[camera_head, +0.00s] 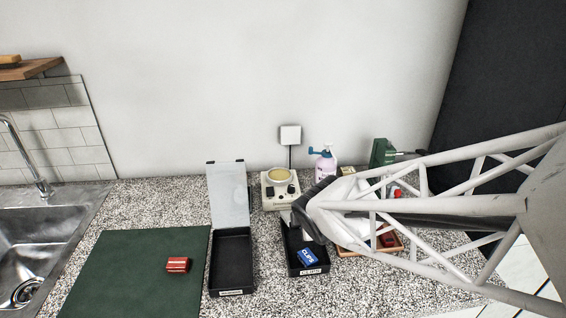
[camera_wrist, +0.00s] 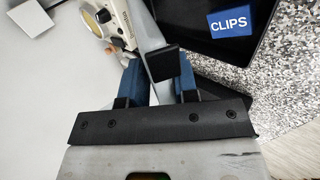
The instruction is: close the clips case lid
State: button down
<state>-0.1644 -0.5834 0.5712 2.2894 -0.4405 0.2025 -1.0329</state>
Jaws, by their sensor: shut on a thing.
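The clips case (camera_head: 310,272) is a black tray with a white label on its front, standing on the counter. A blue box marked CLIPS (camera_head: 307,257) lies in it, and the box also shows in the wrist view (camera_wrist: 231,22). The lid (camera_wrist: 149,32) stands raised, seen nearly edge-on in the wrist view; in the head view my arm mostly hides it. My gripper (camera_wrist: 160,82) has its blue fingers on either side of the lid's black tab (camera_wrist: 163,63) and is shut on it. In the head view my gripper (camera_head: 300,222) is above the case's back part.
A second black case (camera_head: 232,262) with its clear lid (camera_head: 228,193) upright stands to the left. A green mat (camera_head: 135,270) carries a red block (camera_head: 178,265). Behind are a cream device (camera_head: 280,190) and a spray bottle (camera_head: 325,165). A wooden tray (camera_head: 350,248) is close on the right.

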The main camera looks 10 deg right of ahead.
aim_at(307, 254)
jog(key=shift+s+f, duration=0.25)
jog(key=shift+f, duration=0.1)
jog(key=shift+s+f+t, duration=0.2)
jog(key=shift+f+t, duration=0.15)
jog(key=shift+t, duration=0.15)
jog(key=shift+s+f, duration=0.45)
jog(key=shift+f, duration=0.3)
jog(key=shift+s+f, duration=0.25)
jog(key=shift+f, duration=0.3)
jog(key=shift+s+f, duration=0.2)
jog(key=shift+f, duration=0.35)
jog(key=c, duration=1.9)
grip_release()
jog(key=shift+s+f, duration=0.15)
jog(key=shift+f, duration=0.55)
jog(key=shift+s+f, duration=0.15)
jog(key=shift+f, duration=0.5)
jog(key=shift+o, duration=0.2)
jog(key=shift+f, duration=0.1)
jog(key=o, duration=0.8)
jog(key=shift+c, duration=0.2)
jog(key=shift+s, duration=0.1)
